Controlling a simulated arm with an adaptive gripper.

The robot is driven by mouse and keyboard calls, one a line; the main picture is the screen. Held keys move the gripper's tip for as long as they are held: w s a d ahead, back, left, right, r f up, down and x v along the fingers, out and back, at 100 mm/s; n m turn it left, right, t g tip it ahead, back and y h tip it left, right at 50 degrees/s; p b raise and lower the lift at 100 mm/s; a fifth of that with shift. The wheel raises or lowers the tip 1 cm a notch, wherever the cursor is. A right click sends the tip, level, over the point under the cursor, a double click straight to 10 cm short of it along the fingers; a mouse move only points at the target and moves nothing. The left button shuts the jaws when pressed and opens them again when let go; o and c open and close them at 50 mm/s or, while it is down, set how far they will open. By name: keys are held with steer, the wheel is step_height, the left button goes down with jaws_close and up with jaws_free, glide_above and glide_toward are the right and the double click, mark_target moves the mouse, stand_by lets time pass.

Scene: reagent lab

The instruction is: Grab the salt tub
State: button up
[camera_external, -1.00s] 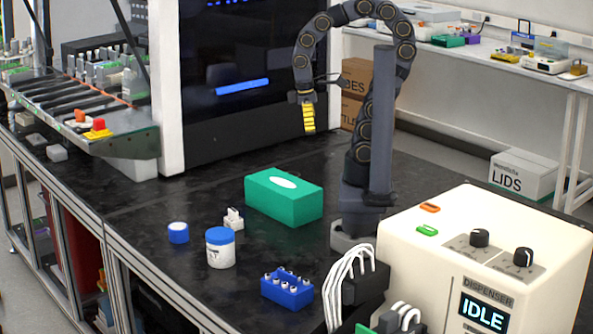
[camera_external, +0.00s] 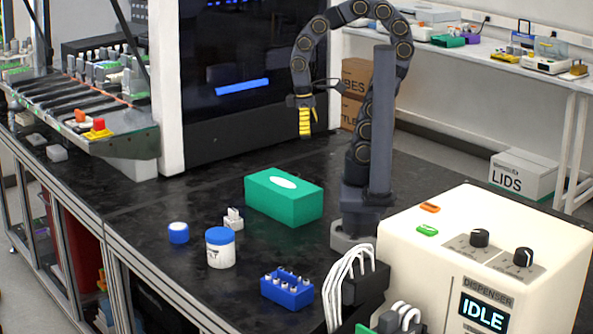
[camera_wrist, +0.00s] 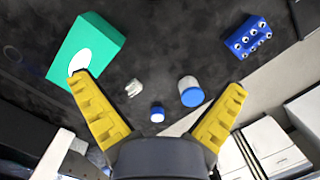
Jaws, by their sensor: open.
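The salt tub (camera_external: 220,248) is a white jar with a blue lid and dark lettering on its side, partly legible as "LT". It stands upright on the black bench, near the front edge. In the wrist view the tub (camera_wrist: 191,93) lies ahead, between the fingers and toward the right one. My gripper (camera_external: 305,118) has yellow fingers and hangs high above the bench, behind the green box and well away from the tub. In the wrist view my gripper (camera_wrist: 160,108) is spread wide and empty.
The cream dispenser (camera_external: 480,250) fills the right front.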

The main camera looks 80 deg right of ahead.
steer(key=w+a+f+m+y, duration=0.2)
steer(key=w+a+f+m, duration=0.2)
steer(key=w, duration=0.3)
steer(key=w+a+f+m+y, duration=0.1)
steer(key=w+a+f+m, duration=0.25)
steer(key=w, duration=0.35)
steer(key=m+t+y, duration=0.1)
steer(key=m, duration=0.7)
glide_above(220, 231)
steer(key=d, duration=0.2)
step_height(220, 231, down, 11)
steer(key=shift+w+d+r, duration=0.15)
steer(key=shift+r, duration=0.05)
steer(key=shift+f+m, duration=0.25)
steer(key=shift+f, duration=0.1)
steer(key=x, duration=0.7)
steer(key=shift+a, duration=0.3)
steer(key=c, duration=1)
